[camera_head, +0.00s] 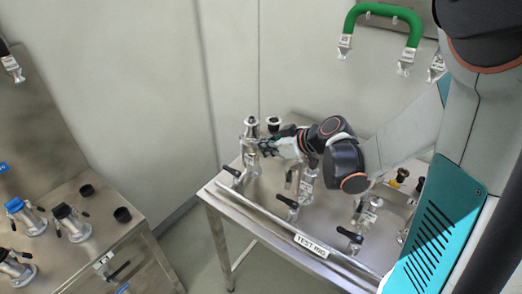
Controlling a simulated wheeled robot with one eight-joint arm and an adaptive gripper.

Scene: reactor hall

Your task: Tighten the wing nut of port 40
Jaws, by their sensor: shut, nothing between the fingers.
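My gripper (266,147) is at the far left of the metal table, pointing left. It looks shut, with nothing seen between its fingers. Its tips are beside or touching the upper part of a metal port fitting (251,128) at the table's left corner; I cannot tell which. No port number is readable, so I cannot tell which fitting is port 40. The wing nut is too small to make out and may be hidden by the gripper.
The table (222,196) has a front rail with a "TEST RIG" label (312,245) and several black-handled valves (287,200). A green hose (385,12) hangs on the back wall. A second bench (128,235) with fittings stands left, across a floor gap.

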